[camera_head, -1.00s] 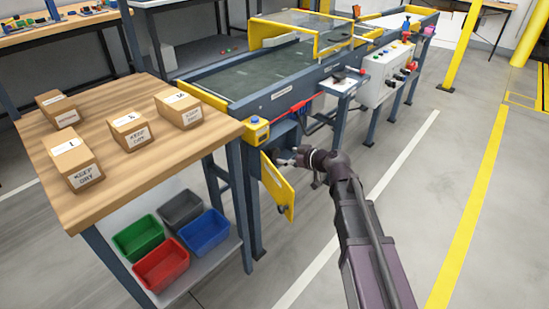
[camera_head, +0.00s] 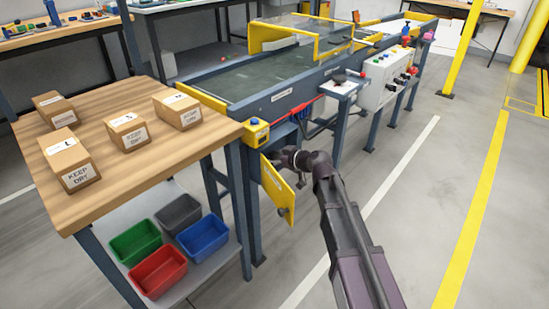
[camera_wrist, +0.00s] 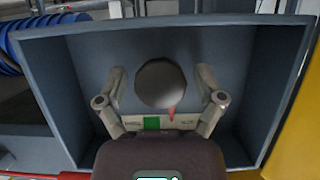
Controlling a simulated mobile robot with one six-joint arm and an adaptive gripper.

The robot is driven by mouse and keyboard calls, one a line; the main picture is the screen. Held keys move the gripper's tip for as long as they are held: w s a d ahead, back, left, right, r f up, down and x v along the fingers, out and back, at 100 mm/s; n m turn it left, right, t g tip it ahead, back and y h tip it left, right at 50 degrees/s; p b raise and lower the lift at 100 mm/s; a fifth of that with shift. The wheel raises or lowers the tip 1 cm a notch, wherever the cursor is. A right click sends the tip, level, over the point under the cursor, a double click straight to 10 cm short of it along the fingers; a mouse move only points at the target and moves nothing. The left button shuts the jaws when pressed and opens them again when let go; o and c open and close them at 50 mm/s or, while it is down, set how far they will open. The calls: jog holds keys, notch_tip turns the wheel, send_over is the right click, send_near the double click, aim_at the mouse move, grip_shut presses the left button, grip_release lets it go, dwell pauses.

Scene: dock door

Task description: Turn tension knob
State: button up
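The tension knob (camera_wrist: 161,84) is a round dark grey disc at the back of an open blue-grey box (camera_wrist: 40,90) in the wrist view. A red pointer (camera_wrist: 171,113) shows at its lower right edge, above a white label with a green band (camera_wrist: 152,123). My gripper (camera_wrist: 161,76) is open, one finger on each side of the knob, with visible gaps between fingers and knob. In the head view my gripper is at the box below the conveyor's near end, its fingertips hidden. The box's yellow door (camera_head: 276,186) stands open.
A yellow emergency-stop box (camera_head: 256,132) sits on the conveyor (camera_head: 250,85) corner above. A wooden table (camera_head: 100,200) with several cartons stands left, with coloured bins below. A red-buttoned control panel (camera_head: 382,85) is farther right. Open floor lies on the right.

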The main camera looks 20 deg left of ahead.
jog(key=c, duration=0.7)
jog(key=shift+c, duration=0.2)
jog(key=m+g+y+b, duration=0.1)
jog(key=m+g, duration=0.1)
jog(key=m, duration=0.1)
jog(key=shift+f+m, duration=0.1)
jog(key=shift+m, duration=0.3)
jog(key=shift+a+m+g+y+b, duration=0.1)
jog(key=shift+m+g+y+b, duration=0.55)
jog(key=shift+m, duration=0.55)
jog(key=shift+m+g+y+b, duration=0.35)
jog(key=shift+m, duration=0.45)
